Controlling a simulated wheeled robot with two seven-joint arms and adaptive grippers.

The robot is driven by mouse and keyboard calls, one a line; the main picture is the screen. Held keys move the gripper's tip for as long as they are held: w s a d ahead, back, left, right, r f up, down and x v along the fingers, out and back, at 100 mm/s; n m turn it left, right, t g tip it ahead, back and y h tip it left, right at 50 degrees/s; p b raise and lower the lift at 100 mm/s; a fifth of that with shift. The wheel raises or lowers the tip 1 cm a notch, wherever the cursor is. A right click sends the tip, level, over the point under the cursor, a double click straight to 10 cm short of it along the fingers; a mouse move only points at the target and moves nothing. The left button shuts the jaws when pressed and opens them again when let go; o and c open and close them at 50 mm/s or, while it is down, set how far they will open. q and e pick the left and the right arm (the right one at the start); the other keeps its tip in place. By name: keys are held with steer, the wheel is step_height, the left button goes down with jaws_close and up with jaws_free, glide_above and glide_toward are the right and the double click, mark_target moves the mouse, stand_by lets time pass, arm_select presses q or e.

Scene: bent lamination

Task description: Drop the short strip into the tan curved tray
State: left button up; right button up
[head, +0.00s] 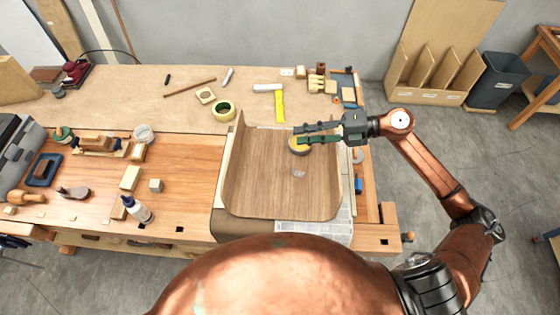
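The tan curved tray (270,185) is a bent wood sheet on the bench in front of me, with a raised left side. My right gripper (304,134) is over its far right part, fingers pointing left and apart. I see nothing clearly held between them. A yellow round thing (298,149) shows just below the fingertips, partly covered by them. A small pale patch (298,174) lies on the tray floor. I cannot tell for sure which thing is the short strip; a thin brown stick (190,87) lies at the back left of the bench. My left gripper is not in view.
A glue bottle (137,209), planes and blocks crowd the left bench. A bin (497,80) stands on the floor at right. The tray floor is mostly clear.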

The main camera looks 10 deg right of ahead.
steer(key=v, duration=1.1)
steer(key=shift+s+f, duration=0.1)
